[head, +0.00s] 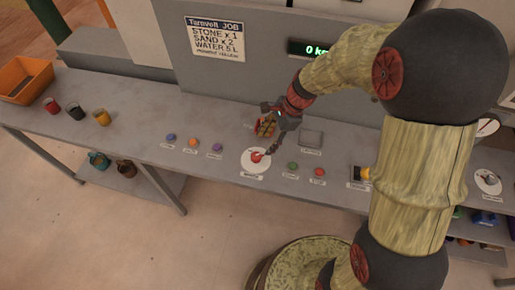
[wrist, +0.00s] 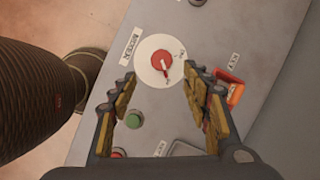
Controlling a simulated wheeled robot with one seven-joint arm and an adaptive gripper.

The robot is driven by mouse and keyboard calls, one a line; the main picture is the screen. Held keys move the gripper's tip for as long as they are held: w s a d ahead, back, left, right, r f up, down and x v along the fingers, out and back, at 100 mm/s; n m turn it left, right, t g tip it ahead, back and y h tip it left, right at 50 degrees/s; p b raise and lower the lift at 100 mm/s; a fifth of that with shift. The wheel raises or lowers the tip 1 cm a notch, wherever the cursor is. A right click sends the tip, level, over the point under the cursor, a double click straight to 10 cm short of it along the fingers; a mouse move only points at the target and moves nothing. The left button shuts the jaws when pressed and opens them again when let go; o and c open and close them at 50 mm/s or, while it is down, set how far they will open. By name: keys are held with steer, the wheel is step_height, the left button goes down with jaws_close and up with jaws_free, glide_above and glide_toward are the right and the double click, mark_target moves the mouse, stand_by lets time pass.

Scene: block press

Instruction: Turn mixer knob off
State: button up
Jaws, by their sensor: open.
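The mixer knob (head: 257,157) is red and sits in the middle of a round white dial on the grey bench top. In the wrist view the knob (wrist: 162,60) shows a pale pointer line, and a label reading MIXER lies beside the dial (wrist: 147,76). My gripper (head: 271,140) is above the bench, close to the dial in the head view. In the wrist view my gripper (wrist: 160,82) is open, its fingers apart with the knob seen between and beyond their tips. Nothing is between the fingers. I cannot tell the exact height above the knob.
A green button (wrist: 135,119) and a red button (head: 319,171) lie right of the dial in the head view. Purple, orange and blue buttons lie left. An orange key holder (wrist: 232,90) is near the right finger. Cups and an orange bin (head: 24,80) stand far left.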

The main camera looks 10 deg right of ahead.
mark_target(256, 155)
steer(key=shift+m, duration=0.5)
steer(key=b+x, duration=0.1)
steer(key=x, duration=0.4)
steer(key=b+x, duration=0.1)
steer(key=x, duration=0.3)
steer(key=shift+w+a+f, duration=0.15)
steer(key=shift+w+f, duration=0.1)
steer(key=shift+f, duration=0.1)
steer(key=shift+c, duration=0.4)
steer(key=c, duration=1)
